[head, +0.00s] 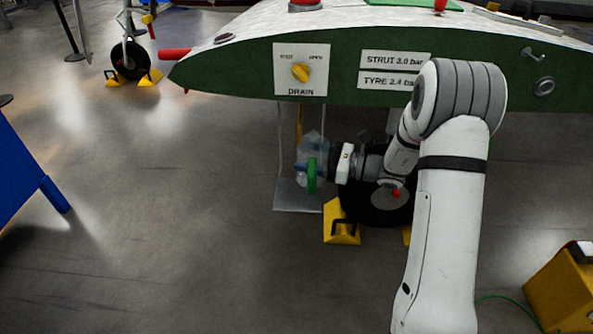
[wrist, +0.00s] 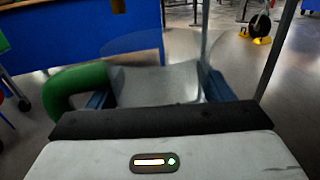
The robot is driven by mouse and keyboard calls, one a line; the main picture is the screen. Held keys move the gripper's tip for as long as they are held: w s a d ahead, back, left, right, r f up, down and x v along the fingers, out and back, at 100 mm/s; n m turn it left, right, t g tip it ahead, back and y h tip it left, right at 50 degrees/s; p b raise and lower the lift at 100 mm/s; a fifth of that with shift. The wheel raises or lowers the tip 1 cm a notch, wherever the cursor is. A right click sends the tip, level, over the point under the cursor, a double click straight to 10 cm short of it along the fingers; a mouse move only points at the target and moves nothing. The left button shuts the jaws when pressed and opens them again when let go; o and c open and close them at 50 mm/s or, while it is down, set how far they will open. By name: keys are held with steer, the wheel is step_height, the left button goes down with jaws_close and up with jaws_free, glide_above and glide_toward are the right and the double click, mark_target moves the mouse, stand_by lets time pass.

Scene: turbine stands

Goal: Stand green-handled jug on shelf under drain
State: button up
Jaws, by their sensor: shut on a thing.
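The clear jug (head: 313,143) with a green handle (head: 312,178) is under the drain panel (head: 301,70), in front of or over the grey shelf (head: 297,194). My gripper (head: 314,167) is shut on the jug from the right; its blue fingers show on both sides of it. In the wrist view the green handle (wrist: 75,86) is at the left, and the shelf (wrist: 158,84) shows through the clear jug wall. The jug looks upright. I cannot tell whether its base touches the shelf.
The shelf hangs on thin rods below the green-edged wing (head: 220,72). A wheel (head: 378,208) and a yellow chock (head: 341,222) stand just right of the shelf. A blue bench (head: 22,175) is at the left. The floor between is clear.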

mark_target(298, 154)
steer(key=x, duration=0.3)
steer(key=shift+a+b, duration=0.2)
steer(key=shift+b, duration=0.15)
step_height(298, 154, down, 4)
steer(key=shift+w+a+r+b, duration=0.1)
steer(key=shift+w+r+b, duration=0.05)
steer(key=shift+b, duration=1)
steer(key=shift+r, duration=0.15)
steer(key=o, duration=1.2)
steer(key=shift+c, duration=0.2)
